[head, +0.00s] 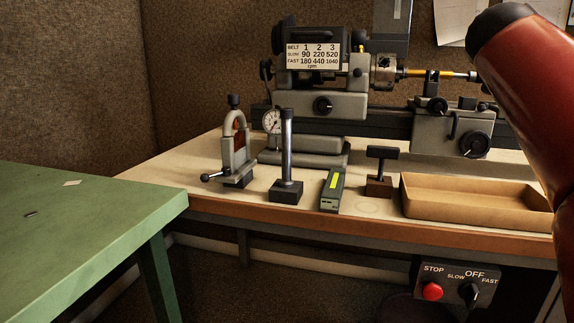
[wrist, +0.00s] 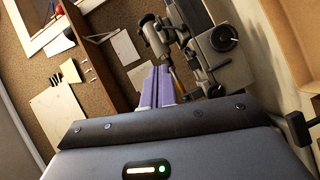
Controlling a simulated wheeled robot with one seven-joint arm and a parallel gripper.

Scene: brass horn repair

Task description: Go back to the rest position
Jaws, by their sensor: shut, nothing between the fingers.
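My gripper (wrist: 158,88) shows in the wrist view, with its two purple fingers pressed together and nothing between them. It is raised and points toward the back wall and the lathe (wrist: 222,50). It is out of the head view, where only my red arm shows at the right edge. The lathe (head: 335,100) stands at the back of the wooden bench in the head view. A rest position is not marked anywhere in view.
The wooden bench (head: 290,215) carries a clamp (head: 236,155), a post on a black base (head: 287,160), a grey-green block (head: 333,190), a T-handled tool (head: 380,172) and an empty tan tray (head: 475,215). A green table (head: 80,225) stands left. A switch box (head: 455,287) hangs below the bench.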

